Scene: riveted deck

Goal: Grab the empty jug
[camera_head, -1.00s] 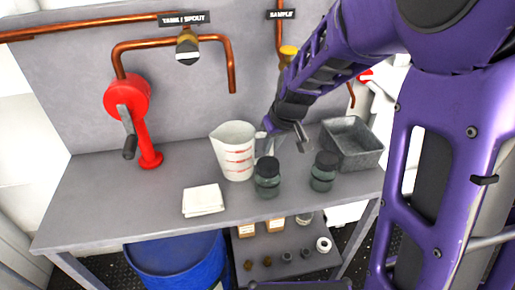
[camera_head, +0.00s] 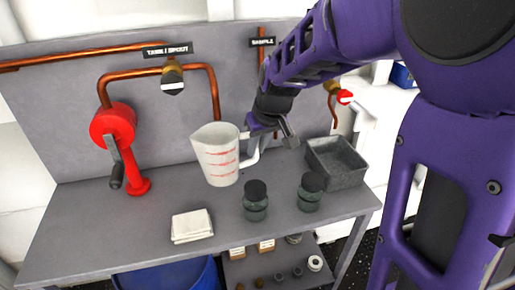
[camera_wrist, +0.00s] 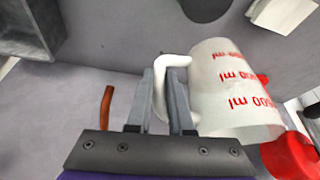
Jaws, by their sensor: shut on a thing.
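The jug (camera_head: 217,155) is white and translucent with red measuring marks, and nothing shows inside it. It is held upright above the bench, its spout to the left and its handle to the right. My gripper (camera_head: 266,133) reaches in from the right and is shut on the jug's handle. In the wrist view the two fingers of my gripper (camera_wrist: 161,95) close around the white handle, with the marked body of the jug (camera_wrist: 228,90) to the right.
Two dark-lidded jars (camera_head: 255,200) (camera_head: 310,192) stand in front of the jug. A folded white cloth (camera_head: 192,226) lies at front left. A red hand pump (camera_head: 120,150) stands at left, a grey metal bin (camera_head: 337,165) at right. Copper pipes (camera_head: 214,95) and spouts run above.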

